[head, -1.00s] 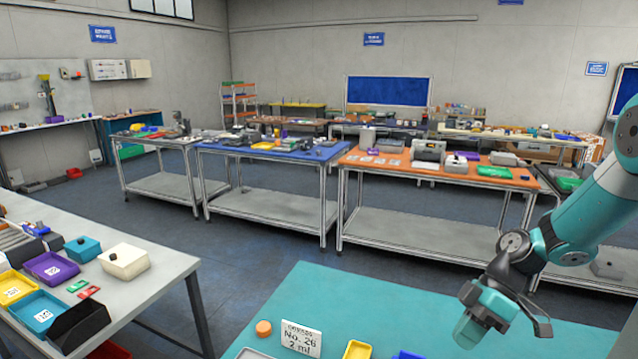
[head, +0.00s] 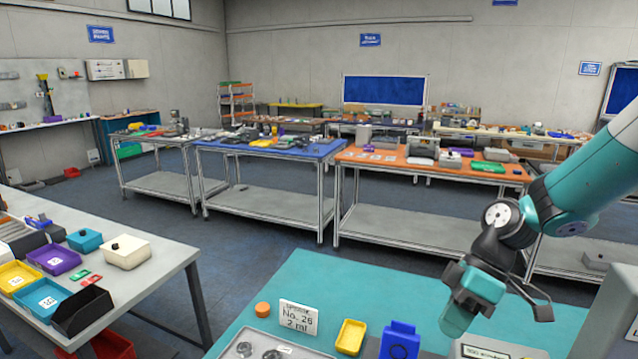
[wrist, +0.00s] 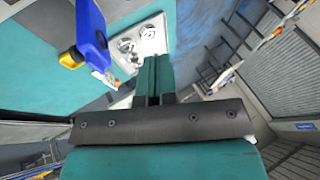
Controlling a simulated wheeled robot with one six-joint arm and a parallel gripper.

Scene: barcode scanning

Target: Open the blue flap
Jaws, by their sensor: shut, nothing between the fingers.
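An upright blue part (head: 399,342) with a dark ring mark stands at the bottom edge of the head view, on the teal table (head: 330,290); its lower part is cut off. In the wrist view a blue body (wrist: 92,35) shows at upper left, left of my fingers. I cannot tell which part of it is the flap or whether it is open. My gripper (head: 458,318) is teal, shut and empty, pointing down to the right of the blue part and apart from it. Its closed fingers also show in the wrist view (wrist: 153,72).
On the teal table stand a yellow tray (head: 350,337), a white "No. 26 2 ml" sign (head: 298,317), an orange cap (head: 262,309) and a grey tray (head: 240,349) with round metal parts. A side table (head: 150,278) with coloured bins is at left.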

